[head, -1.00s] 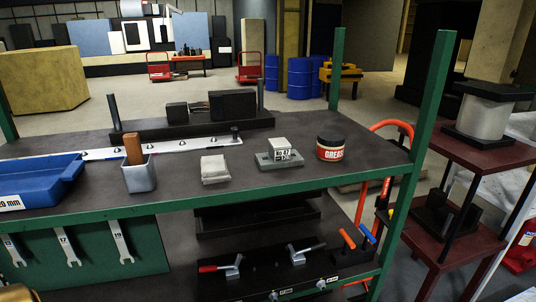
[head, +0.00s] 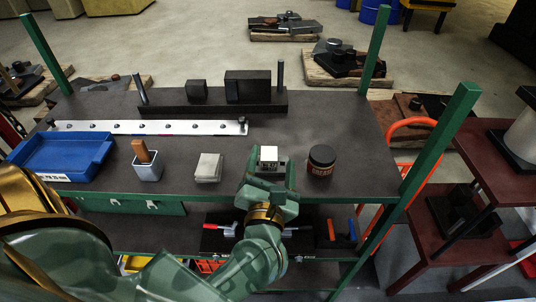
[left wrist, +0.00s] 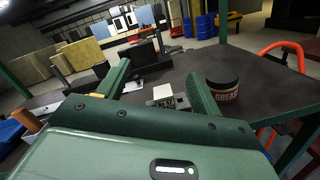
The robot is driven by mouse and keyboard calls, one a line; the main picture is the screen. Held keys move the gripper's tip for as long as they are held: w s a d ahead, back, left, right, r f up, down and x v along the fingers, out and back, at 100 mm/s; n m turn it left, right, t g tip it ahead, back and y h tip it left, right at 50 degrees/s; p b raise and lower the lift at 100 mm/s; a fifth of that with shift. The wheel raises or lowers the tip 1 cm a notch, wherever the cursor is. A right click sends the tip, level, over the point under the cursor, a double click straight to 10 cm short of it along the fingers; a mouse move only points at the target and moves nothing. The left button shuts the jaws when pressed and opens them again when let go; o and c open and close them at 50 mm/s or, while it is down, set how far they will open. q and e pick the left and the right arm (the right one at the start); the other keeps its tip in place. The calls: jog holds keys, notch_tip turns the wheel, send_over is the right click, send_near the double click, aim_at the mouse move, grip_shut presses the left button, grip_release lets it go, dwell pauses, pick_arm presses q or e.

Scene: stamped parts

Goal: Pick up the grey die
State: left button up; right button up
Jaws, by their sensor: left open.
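The grey die (head: 269,154) is a small block with a pale top and a dark-marked front face, standing near the front edge of the dark bench top (head: 330,120). My left gripper (head: 269,172) is open at the bench's front edge, its two fingers pointing at the die. In the left wrist view the die (left wrist: 163,94) shows in the gap between the open fingers (left wrist: 160,85). The fingers hide part of its base, and I cannot tell whether they touch it. My right gripper is not in view.
A dark grease tin (head: 321,160) stands close right of the die. A pale grey pad stack (head: 208,168) and a metal cup with a brown block (head: 148,170) stand left of it. A blue tray (head: 62,160) is farther left; a black fixture (head: 215,107) stands behind.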

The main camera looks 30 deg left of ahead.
aim_at(269, 154)
pick_arm(q)
notch_tip(269, 154, down, 5)
jog(key=s+n+g+h, duration=0.1)
jog(key=n+g, duration=0.4)
jog(key=n, duration=0.1)
jog(key=shift+n, duration=0.3)
jog(key=p+x, duration=0.1)
jog(key=x, duration=0.4)
jog(key=p+x, duration=0.1)
jog(key=x, duration=0.3)
jog(key=shift+w+a+f, duration=0.2)
jog(key=shift+f, duration=0.15)
jog(key=p+x, duration=0.1)
jog(key=x, duration=0.5)
jog(key=shift+f, duration=0.15)
jog(key=shift+c, duration=0.3)
jog(key=shift+s, duration=0.1)
grip_shut()
jog(key=shift+r, duration=0.2)
